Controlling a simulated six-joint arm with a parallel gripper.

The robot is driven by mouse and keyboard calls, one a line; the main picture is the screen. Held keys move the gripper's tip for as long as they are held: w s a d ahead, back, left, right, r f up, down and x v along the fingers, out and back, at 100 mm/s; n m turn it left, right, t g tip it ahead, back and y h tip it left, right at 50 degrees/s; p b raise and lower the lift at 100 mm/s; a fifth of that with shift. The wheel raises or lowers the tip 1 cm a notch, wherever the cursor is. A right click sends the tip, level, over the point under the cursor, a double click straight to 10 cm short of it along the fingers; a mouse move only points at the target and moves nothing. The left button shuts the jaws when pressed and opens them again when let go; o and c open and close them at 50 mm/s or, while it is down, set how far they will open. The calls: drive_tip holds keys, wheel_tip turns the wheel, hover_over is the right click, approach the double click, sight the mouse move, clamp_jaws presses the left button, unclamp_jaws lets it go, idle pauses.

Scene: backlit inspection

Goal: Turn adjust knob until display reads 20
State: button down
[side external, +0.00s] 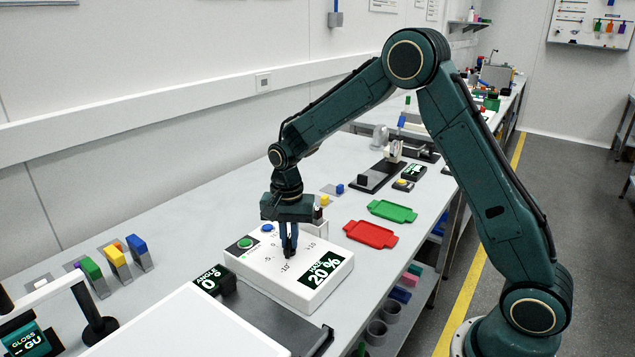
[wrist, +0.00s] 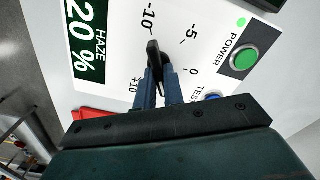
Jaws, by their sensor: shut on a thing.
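The white haze meter box (side external: 271,272) stands on the bench, and its black display (side external: 325,270) reads "HAZE 20 %" in the side view. The same reading shows in the wrist view (wrist: 87,40). My gripper (side external: 289,245) points down over the box top, its blue fingers (wrist: 158,85) shut on the black adjust knob (wrist: 154,58). The knob's far end lies near the -10 mark in the wrist view; the fingers hide part of the knob.
A green POWER button (wrist: 244,58) and a blue TEST button (wrist: 212,97) sit beside the knob. Red (side external: 371,234) and green (side external: 392,211) trays lie right of the box. An "ANGLE 0" display (side external: 209,279) stands close at its left.

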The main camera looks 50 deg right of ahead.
sight(289, 239)
drive_tip(key=shift+w, duration=0.1)
drive_tip(key=c, duration=1.5)
unclamp_jaws()
drive_tip(key=shift+r, duration=0.15)
wheel_tip(289, 239, up, 14)
drive_tip(key=shift+f, duration=0.2)
